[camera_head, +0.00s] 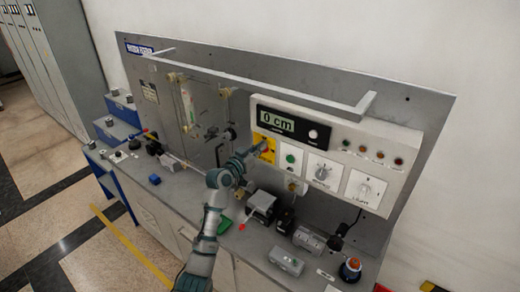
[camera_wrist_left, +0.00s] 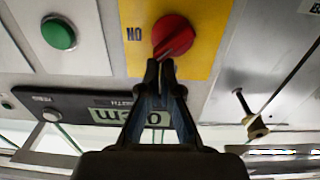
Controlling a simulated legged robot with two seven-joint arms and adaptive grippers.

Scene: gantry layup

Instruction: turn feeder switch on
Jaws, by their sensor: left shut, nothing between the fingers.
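The feeder switch is a red rotary knob (camera_wrist_left: 172,36) on a yellow plate (camera_wrist_left: 204,55). In the left wrist view, which is upside down, an "ON" label stands to the left of the knob, and the knob's raised handle lies slanted. In the head view the yellow plate (camera_head: 268,156) is partly hidden by my left gripper (camera_head: 257,149). My left gripper (camera_wrist_left: 161,66) is shut and empty, with its fingertips right at the knob's edge. I cannot tell whether they touch it. My right gripper is not in view.
Beside the switch are a green button (camera_head: 290,158), a grey rotary switch (camera_head: 322,173) and a light switch (camera_head: 365,189). A display (camera_head: 277,123) above reads 0 cm. A grey rail (camera_head: 290,95) juts out over the panel. Several small devices stand on the bench below.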

